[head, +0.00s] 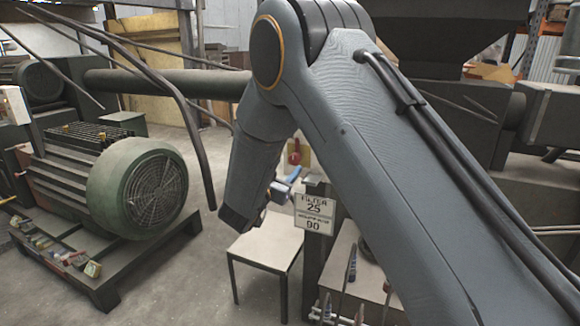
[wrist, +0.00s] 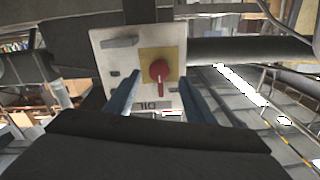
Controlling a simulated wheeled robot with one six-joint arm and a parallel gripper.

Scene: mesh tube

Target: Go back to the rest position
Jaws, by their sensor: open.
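My gripper (head: 284,186) is partly hidden by my own grey arm in the head view. In the wrist view, the two blue fingers of my gripper (wrist: 158,98) stand apart with nothing between them. Beyond the fingers is a pale box with a red knob (wrist: 159,72) on a yellow plate (wrist: 150,62). The red knob also shows just above the gripper in the head view (head: 294,157). I cannot tell how far the fingertips are from it.
A small pale table (head: 265,249) stands below my gripper. A sign reading FILTER (head: 314,212) hangs right of it, above a surface with upright tools (head: 351,268). A green motor (head: 140,185) sits on a dark pallet at left. Bare floor lies between pallet and table.

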